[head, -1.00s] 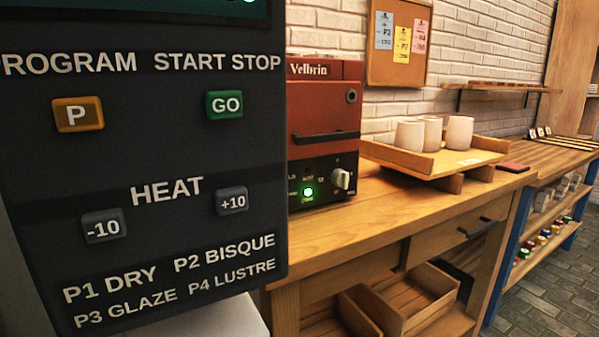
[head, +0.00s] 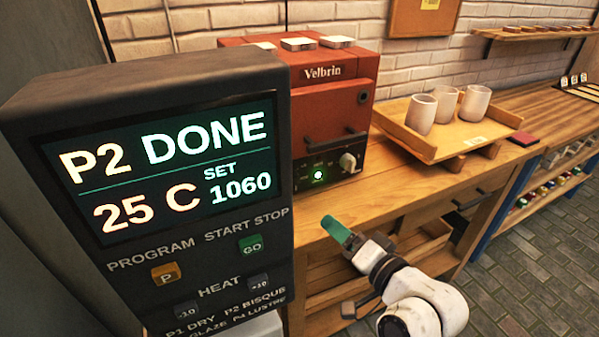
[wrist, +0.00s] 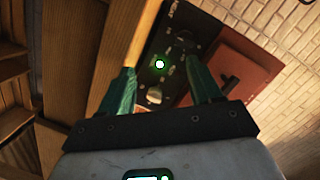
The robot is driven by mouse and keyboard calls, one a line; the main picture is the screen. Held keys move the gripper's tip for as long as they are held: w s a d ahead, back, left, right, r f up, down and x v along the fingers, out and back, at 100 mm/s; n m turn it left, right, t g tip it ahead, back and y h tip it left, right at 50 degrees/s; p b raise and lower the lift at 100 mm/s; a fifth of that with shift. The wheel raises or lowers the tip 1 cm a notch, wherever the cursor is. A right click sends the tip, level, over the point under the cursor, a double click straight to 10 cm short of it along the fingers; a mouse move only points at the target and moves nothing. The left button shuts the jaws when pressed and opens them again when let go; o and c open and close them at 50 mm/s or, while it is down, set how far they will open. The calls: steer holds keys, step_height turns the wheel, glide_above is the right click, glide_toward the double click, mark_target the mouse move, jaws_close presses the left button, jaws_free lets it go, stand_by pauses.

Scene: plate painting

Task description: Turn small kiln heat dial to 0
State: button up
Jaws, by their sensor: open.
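The small kiln (head: 312,118) is a red box marked Velbrin, standing on the wooden bench. My gripper (head: 336,228) has teal fingers and is in front of and below the panel, apart from the dial. In the wrist view, my gripper (wrist: 163,76) is open and empty.
A large dark control box (head: 190,75) reading P2 DONE, 25 C, SET 1060 fills the left. A wooden tray (head: 405,125) with white cups (head: 421,113) sits right of the kiln on the bench (head: 385,200). White blocks (head: 299,44) lie on the kiln top.

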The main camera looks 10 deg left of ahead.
steer(key=shift+m+t+y, duration=0.3)
steer(key=shift+m+y, duration=0.2)
steer(key=shift+y, duration=0.4)
steer(key=r+x, duration=0.1)
steer(key=x, duration=0.8)
steer(key=r+p+x, duration=0.1)
steer(key=x, duration=0.4)
steer(key=shift+r, duration=0.3)
steer(key=shift+f, duration=0.1)
steer(key=c, duration=1)
